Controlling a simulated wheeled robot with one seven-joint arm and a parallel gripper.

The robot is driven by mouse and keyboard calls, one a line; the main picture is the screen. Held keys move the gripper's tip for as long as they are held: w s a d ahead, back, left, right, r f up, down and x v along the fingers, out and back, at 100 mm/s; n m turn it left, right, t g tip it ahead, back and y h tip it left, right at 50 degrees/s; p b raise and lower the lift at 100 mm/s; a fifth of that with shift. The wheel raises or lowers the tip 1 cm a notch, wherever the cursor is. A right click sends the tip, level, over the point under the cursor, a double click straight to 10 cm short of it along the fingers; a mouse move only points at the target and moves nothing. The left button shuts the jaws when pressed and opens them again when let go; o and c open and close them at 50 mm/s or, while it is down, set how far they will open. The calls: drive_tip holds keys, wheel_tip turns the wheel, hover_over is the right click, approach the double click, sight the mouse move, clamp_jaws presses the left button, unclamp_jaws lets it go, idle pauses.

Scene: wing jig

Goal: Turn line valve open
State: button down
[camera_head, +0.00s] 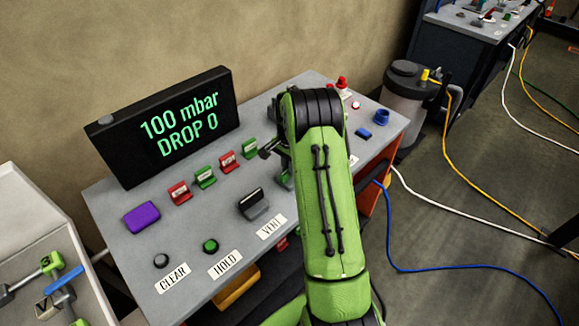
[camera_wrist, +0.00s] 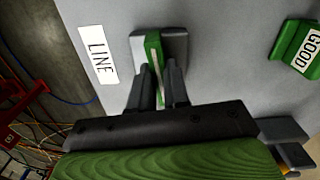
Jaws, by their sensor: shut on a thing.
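In the wrist view the line valve has a green lever (camera_wrist: 153,45) with a pale stripe, set on a grey base beside the white LINE label (camera_wrist: 97,55). My gripper (camera_wrist: 160,76) is shut on this lever, with one dark finger on each side of it. The lever's lower end is hidden between the fingers and the gripper body. In the head view my green arm covers the valve and most of the gripper. The black display (camera_head: 120,150) reads "100 mbar DROP 0".
Red and green tagged blocks line the display's front. A green GOOD block (camera_wrist: 293,42) is right of the valve. Hoses cross the floor at right.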

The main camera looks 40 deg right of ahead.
drive_tip(key=n, duration=0.4)
drive_tip(key=n+b, duration=0.1)
drive_tip(key=n, duration=0.7)
drive_tip(key=shift+n+b, duration=0.4)
drive_tip(key=shift+n, duration=1.8)
drive_tip(key=shift+r, duration=0.1)
drive_tip(key=c, duration=1.1)
unclamp_jaws()
wheel_tip(320, 180, up, 16)
drive_tip(key=p, duration=0.2)
